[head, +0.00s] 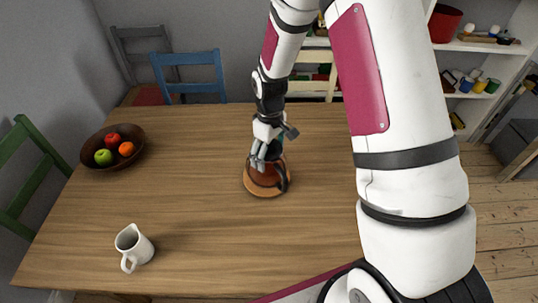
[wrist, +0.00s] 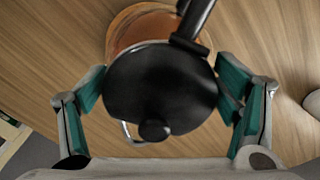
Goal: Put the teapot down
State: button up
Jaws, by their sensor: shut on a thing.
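The teapot (head: 264,178) is at the middle of the wooden table, with a brown body and a dark handle on its right. In the wrist view its round black lid (wrist: 160,88) with a knob fills the middle, and the dark handle rises at the top. My gripper (head: 266,155) is above and around it, its fingers on opposite sides of the lid area, shut on the teapot. A lighter orange-brown round rim shows below the body; I cannot tell whether it is a mat or part of the teapot. Whether its base touches anything is hidden.
The wooden table (head: 190,215) is bare around the teapot. A dark bowl of fruit (head: 90,154) stands at the left and a white jug (head: 133,246) at the front left. Blue (head: 190,72) and green (head: 25,160) chairs stand at the edges. Shelves (head: 470,48) are behind at right.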

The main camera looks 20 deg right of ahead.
jog(key=shift+w+d+f, duration=0.1)
jog(key=shift+w+d, duration=0.05)
jog(key=shift+w, duration=0.5)
jog(key=shift+w+d+f, duration=0.1)
jog(key=shift+w+d, duration=0.05)
jog(key=shift+w, duration=0.45)
jog(key=shift+f+p, duration=0.35)
jog(key=shift+f, duration=1.25)
jog(key=shift+f, duration=0.1)
jog(key=o, duration=1.9)
jog(key=shift+f, duration=0.1)
jog(key=shift+s, duration=0.1)
